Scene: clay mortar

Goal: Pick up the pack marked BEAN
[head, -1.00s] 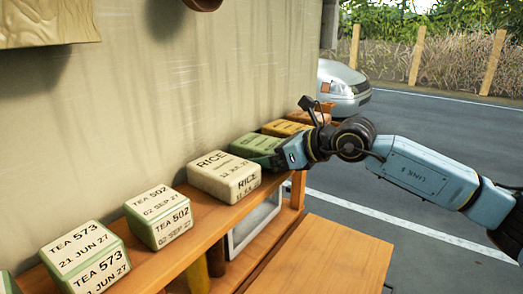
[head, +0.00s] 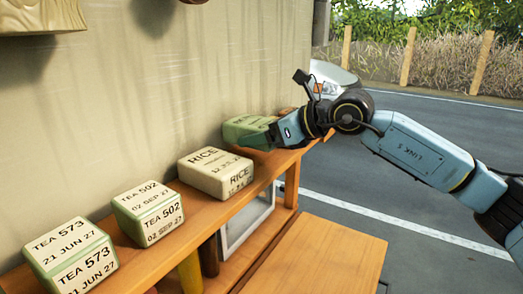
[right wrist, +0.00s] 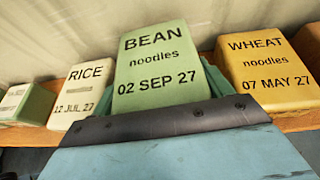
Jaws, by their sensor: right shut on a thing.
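The green pack marked BEAN (right wrist: 152,62) stands upright in the middle of the right wrist view, its label reading BEAN noodles 02 SEP 27. My right gripper (right wrist: 185,118) is shut on its lower part, which the jaw hides. In the head view the green pack (head: 246,130) is at the tip of my right gripper (head: 278,133), above the shelf's far end. Its label cannot be read there. My left gripper is not in view.
The RICE pack (head: 215,173), TEA 502 pack (head: 148,212) and TEA 573 pack (head: 70,258) stand along the wooden shelf (head: 205,222) against the wall. A yellow WHEAT pack (right wrist: 267,75) is right of BEAN. A lower wooden surface (head: 320,255) is clear.

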